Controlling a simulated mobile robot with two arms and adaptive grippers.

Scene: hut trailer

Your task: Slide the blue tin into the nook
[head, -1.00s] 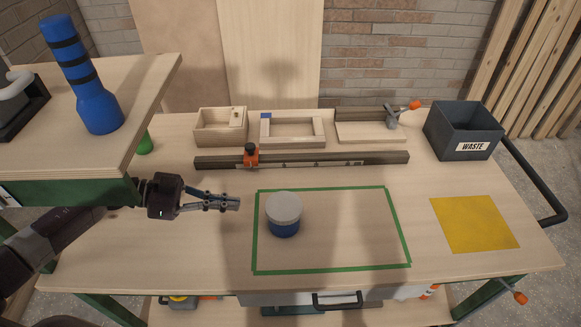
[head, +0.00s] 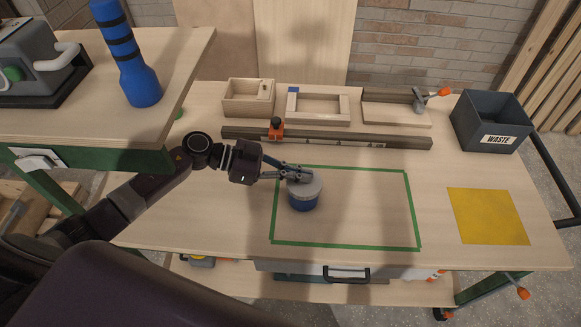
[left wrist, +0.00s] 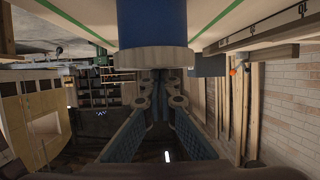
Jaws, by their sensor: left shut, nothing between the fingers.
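The blue tin (head: 304,202) with a grey lid stands upright inside the left part of a green tape outline (head: 345,247) on the bench. My left gripper (head: 306,177) is shut and empty, its fingertips at the rear left of the lid. In the left wrist view the tin (left wrist: 153,25) appears upside down, just ahead of the closed fingertips (left wrist: 162,78); I cannot tell whether they touch it. Behind stand a wooden box (head: 238,107), a wooden frame with a blue mark (head: 335,119) and a board with a clamp (head: 390,113). Which is the nook is unclear. My right gripper is not visible.
A long rail (head: 350,140) with an orange-and-black clamp (head: 276,128) lies between the tin and the wooden pieces. A grey waste bin (head: 490,122) and a yellow sheet (head: 487,216) are at the right. A raised shelf with a blue bottle (head: 140,86) is at the left.

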